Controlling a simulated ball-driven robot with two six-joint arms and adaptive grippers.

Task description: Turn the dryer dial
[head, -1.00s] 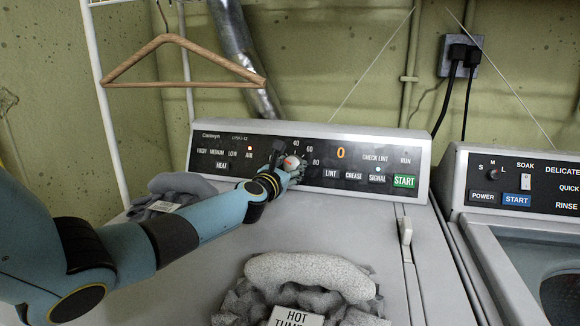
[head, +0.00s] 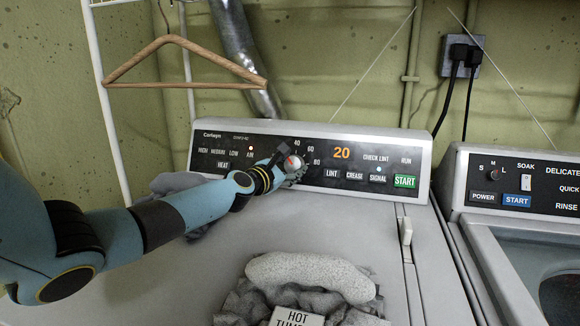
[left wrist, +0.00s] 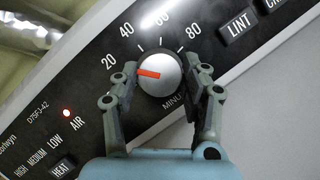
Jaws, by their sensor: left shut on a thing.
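The dryer dial (head: 293,163) is a round silver knob with a red pointer on the dryer's black panel (head: 232,160). In the left wrist view the dial (left wrist: 160,75) has its red pointer turned towards the 20 mark. The orange display (head: 342,153) reads 20. My left gripper (head: 286,165) is at the panel, and in the left wrist view its two fingers (left wrist: 163,92) are on either side of the dial, shut on it. The fingers hide part of the dial's lower rim and the markings below. My right gripper is not in view.
A wooden hanger (head: 182,65) hangs above left. A washer (head: 520,200) stands at right.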

